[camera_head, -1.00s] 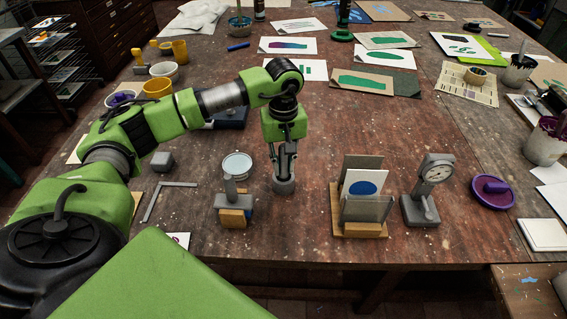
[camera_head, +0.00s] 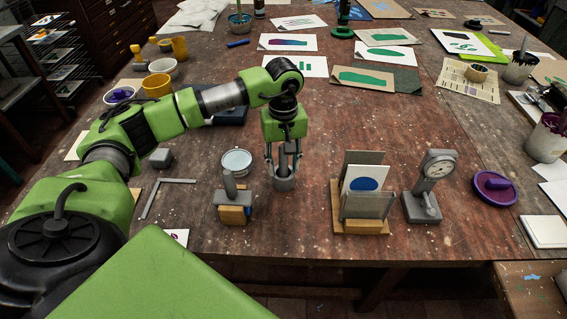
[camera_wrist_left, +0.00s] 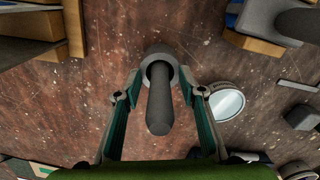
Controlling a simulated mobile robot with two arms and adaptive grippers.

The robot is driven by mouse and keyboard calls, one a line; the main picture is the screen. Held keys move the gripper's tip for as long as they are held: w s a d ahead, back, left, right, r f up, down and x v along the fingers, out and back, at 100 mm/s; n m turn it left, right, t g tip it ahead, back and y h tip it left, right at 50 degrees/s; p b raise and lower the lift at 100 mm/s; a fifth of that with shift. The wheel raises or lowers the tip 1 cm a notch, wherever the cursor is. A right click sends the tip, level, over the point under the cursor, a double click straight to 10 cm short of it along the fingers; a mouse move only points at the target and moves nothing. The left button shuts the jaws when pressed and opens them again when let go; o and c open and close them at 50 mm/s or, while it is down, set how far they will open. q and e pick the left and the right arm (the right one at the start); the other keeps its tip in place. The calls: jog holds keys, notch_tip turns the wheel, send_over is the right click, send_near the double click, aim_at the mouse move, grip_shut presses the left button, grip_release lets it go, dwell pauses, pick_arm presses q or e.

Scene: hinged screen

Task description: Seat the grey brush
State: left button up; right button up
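The grey brush (camera_wrist_left: 159,105) shows as a dark grey rod standing in a round grey holder (camera_wrist_left: 158,62) on the table. Its lower end is inside the holder and hidden; I cannot tell how deep it sits. The rod (camera_head: 283,163) and the holder (camera_head: 284,183) also show in the head view. My left gripper (camera_head: 284,160) is above the holder with its fingers spread on either side of the rod. In the left wrist view there is a gap between the rod and each fingertip (camera_wrist_left: 159,92). My right gripper is not in view.
The table right of my gripper is bare up to the stand.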

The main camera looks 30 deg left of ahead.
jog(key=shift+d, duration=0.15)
pick_arm(q)
jog(key=shift+r, duration=0.1)
notch_tip(320, 180, up, 12)
jog(key=shift+f, duration=0.1)
jog(key=shift+f, duration=0.1)
dwell(0.6)
